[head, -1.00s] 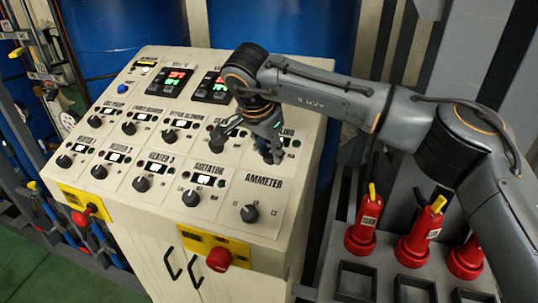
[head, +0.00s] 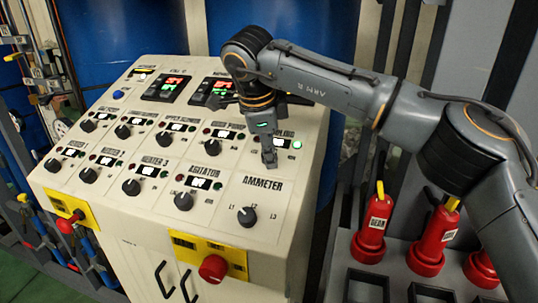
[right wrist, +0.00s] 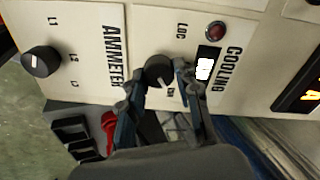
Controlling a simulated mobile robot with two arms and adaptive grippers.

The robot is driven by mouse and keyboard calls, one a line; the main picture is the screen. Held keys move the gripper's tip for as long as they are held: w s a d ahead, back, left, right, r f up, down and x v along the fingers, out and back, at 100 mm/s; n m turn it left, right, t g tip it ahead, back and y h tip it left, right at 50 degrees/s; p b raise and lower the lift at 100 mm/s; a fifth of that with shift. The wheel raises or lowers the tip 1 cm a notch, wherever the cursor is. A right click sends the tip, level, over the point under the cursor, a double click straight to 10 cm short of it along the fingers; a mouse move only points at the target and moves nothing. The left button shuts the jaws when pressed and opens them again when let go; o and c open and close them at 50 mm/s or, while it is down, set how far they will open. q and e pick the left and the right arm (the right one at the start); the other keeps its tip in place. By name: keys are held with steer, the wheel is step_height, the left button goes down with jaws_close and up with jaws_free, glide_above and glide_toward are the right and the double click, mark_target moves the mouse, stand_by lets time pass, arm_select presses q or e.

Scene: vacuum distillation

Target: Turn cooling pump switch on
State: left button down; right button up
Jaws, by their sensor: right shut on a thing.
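The cooling pump switch is a dark round knob (right wrist: 158,72) on the cream panel, beside the COOLING label and its white display in the right wrist view. Its white pointer mark is turned toward the ON lettering, as far as I can see. My right gripper (right wrist: 156,88) has its two fingers on either side of the knob, shut on it. In the head view, this gripper (head: 268,158) points down at the panel's right column and hides most of the knob. A green lamp (head: 297,144) beside the COOLING display looks lit. My left gripper is not in view.
The ammeter knob (head: 246,216) and the agitator knob (head: 183,201) sit close by on the sloped panel. A red emergency button (head: 213,268) sticks out at its front edge. Red bottles (head: 430,242) stand on a rack at right.

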steer(key=shift+m, duration=0.5)
steer(key=o, duration=1.1)
steer(key=shift+o, duration=0.2)
steer(key=shift+r, duration=0.1)
steer(key=v, duration=1.1)
steer(key=shift+s+r, duration=0.15)
steer(key=shift+r, duration=0.2)
